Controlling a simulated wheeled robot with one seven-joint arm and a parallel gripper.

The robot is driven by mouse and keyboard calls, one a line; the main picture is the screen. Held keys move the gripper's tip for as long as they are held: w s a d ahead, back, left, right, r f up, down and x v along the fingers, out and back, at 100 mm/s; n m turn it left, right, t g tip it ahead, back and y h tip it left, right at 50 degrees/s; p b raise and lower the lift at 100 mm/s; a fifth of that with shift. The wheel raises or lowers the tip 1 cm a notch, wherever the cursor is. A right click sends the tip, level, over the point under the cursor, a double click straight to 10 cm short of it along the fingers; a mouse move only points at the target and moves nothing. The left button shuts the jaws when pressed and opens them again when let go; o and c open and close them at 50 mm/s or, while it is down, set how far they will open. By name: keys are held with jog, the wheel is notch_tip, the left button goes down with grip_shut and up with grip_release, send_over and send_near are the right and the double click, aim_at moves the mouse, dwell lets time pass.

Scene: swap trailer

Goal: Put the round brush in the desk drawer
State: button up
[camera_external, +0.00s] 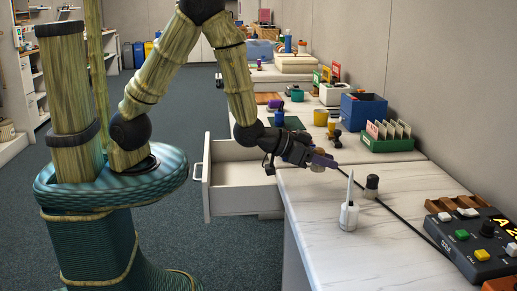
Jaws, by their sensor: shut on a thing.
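The desk drawer (241,186) is pulled open at the left end of the near white desk, its pale inside showing. My gripper (326,161) is low over the desk's far left corner, to the right of the open drawer. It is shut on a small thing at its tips. That thing is mostly hidden, and I cannot tell whether it is the round brush. A small dark-topped round item (371,187) stands upright on the desk, apart from my gripper; its kind is unclear.
A white nozzle bottle (349,215) stands near the desk's front edge. A black cable (405,218) runs to a button console (480,245) at right. A green card box (387,136), blue bin (363,110) and yellow cup (320,117) stand behind.

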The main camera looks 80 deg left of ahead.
aim_at(312, 170)
jog(key=shift+f+b, duration=0.35)
jog(key=shift+f, duration=1.6)
jog(key=shift+f, duration=0.25)
jog(key=o, duration=1)
jog(key=shift+r, duration=0.1)
jog(key=shift+c, duration=0.2)
jog(key=shift+s, duration=0.1)
jog(key=p+v, duration=0.1)
jog(key=v, duration=0.2)
jog(key=shift+r, duration=0.2)
jog(key=shift+s+p, duration=0.15)
jog(key=shift+p, duration=0.6)
